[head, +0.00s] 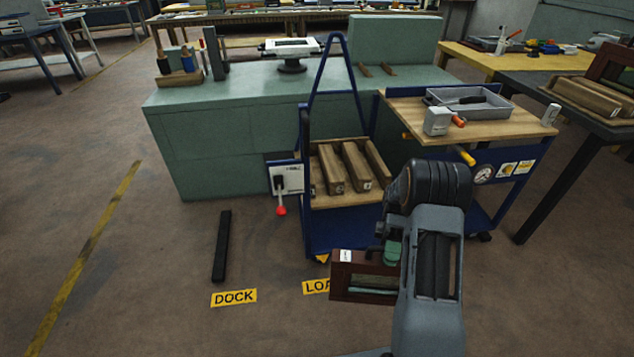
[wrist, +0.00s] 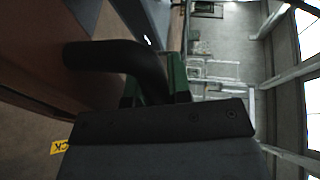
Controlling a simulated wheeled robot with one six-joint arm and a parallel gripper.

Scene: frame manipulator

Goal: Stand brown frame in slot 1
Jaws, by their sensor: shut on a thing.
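The brown frame (head: 338,283) is in my gripper (head: 391,254), low in front of the blue cart in the head view. It has a small white label at its top left corner. In the wrist view, my gripper's green jaws (wrist: 176,80) are closed around a dark curved handle (wrist: 115,58) beside the frame's brown side (wrist: 30,45). A slotted wooden rack (head: 350,166) sits on the cart's lower deck, beyond the frame and apart from it. Its thick rails carry small number tags that I cannot read surely, so I cannot tell which gap is slot 1.
The blue cart's post (head: 305,165) and slanted bars stand beside the rack. A wooden cart top (head: 400,122) with a grey tray (head: 470,103) overhangs at right. A red-knobbed lever (head: 281,210) hangs at left. A black floor bar (head: 222,245) lies near the DOCK sign (head: 234,298).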

